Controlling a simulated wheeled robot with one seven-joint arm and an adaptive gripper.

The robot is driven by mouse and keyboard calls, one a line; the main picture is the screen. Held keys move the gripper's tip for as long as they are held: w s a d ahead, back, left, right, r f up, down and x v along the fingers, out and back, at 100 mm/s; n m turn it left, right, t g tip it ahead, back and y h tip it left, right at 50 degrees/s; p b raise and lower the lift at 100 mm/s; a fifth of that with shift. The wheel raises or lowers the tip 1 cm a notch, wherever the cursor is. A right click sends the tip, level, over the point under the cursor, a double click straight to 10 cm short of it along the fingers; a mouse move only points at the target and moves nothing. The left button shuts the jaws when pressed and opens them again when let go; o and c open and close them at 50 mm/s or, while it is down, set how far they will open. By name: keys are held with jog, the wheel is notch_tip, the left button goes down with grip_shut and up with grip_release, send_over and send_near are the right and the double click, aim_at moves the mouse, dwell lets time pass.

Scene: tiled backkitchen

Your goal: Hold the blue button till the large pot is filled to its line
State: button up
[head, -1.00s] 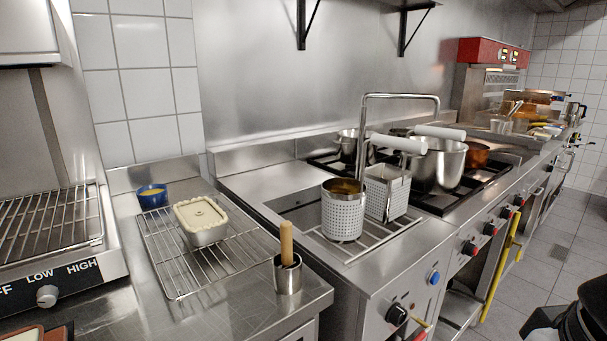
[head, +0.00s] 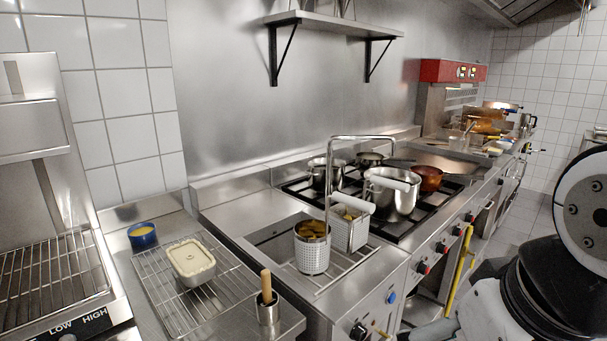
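The blue button (head: 391,297) is on the steel front panel of the cooking line, above and right of a black knob (head: 358,331). A large steel pot (head: 398,201) stands on the black stove grates, with a white handle in front of its upper part. A second steel pot (head: 319,178) stands behind it to the left. I cannot make out a fill line or a water level in either. An arched steel pipe (head: 370,138) rises beside the pots. My arm is at the lower right; its gripper is not in view, and nothing of mine touches the button.
Two perforated baskets (head: 312,256) with food stand in the steel well left of the stove. A wire rack (head: 173,309) holds a lidded tub (head: 191,262). A yellow bar (head: 460,262) runs along the front. Tiled floor (head: 508,225) shows at the right.

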grip_shut()
dwell(0.5)
dwell(1.2)
